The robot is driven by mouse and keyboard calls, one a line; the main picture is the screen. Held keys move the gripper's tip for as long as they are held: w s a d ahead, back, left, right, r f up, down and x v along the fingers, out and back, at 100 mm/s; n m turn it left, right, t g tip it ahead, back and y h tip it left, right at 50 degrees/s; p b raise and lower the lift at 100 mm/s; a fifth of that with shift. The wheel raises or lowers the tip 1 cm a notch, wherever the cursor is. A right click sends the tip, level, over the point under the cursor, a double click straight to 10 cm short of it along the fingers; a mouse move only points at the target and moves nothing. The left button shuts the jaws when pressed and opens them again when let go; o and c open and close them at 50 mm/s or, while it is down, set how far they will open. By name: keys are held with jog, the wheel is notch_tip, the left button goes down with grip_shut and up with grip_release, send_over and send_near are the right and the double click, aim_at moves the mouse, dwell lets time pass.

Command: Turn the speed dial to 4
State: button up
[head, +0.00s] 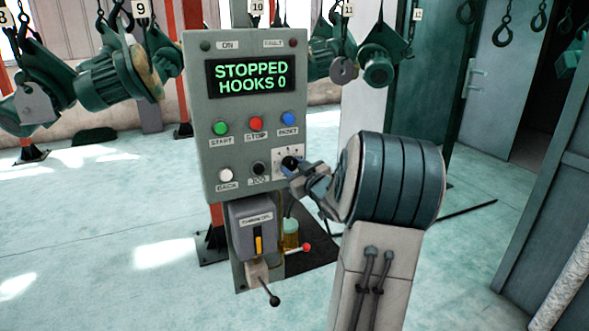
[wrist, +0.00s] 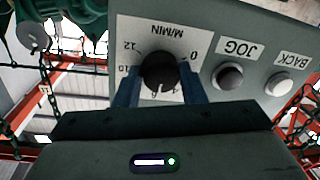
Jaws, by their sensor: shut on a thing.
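The black speed dial (wrist: 160,69) sits on a white scale plate (wrist: 150,31) marked M/MIN, seen upside down in the wrist view. Figures 12 and 10 show on its left and 0 on its right. The lower figures are partly hidden, and I cannot tell for sure which figure the dial points to. My gripper (wrist: 159,78) has its two blue fingers on either side of the dial, shut on it. In the head view my gripper (head: 292,172) is at the lower right of the control panel (head: 199,100), covering much of the dial plate.
The display (head: 250,78) reads STOPPED, HOOKS 0. START (head: 221,128), STOP (head: 256,124) and RESET (head: 288,118) buttons sit above. The JOG button (head: 259,168) is close beside the dial, with BACK (head: 225,175) further left. A lever box (head: 252,226) is below.

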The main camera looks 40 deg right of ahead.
jog(key=shift+f, duration=0.1)
jog(key=n+b, duration=0.2)
jog(key=b, duration=0.1)
jog(key=shift+f+n, duration=0.1)
jog(key=shift+n, duration=0.3)
jog(key=shift+r+n+g+b, duration=0.2)
jog(key=shift+n+g+b, duration=0.1)
jog(key=shift+n+b, duration=1.85)
jog(key=shift+n, duration=0.25)
jog(key=o, duration=1)
jog(key=shift+r, duration=0.1)
jog(key=s, duration=0.4)
jog(key=s+a, duration=0.1)
jog(key=s, duration=0.4)
jog(key=s+a, duration=0.1)
jog(key=s, duration=0.3)
jog(key=shift+s+a+r, duration=0.15)
jog(key=shift+s+r, duration=0.2)
jog(key=shift+r, duration=0.05)
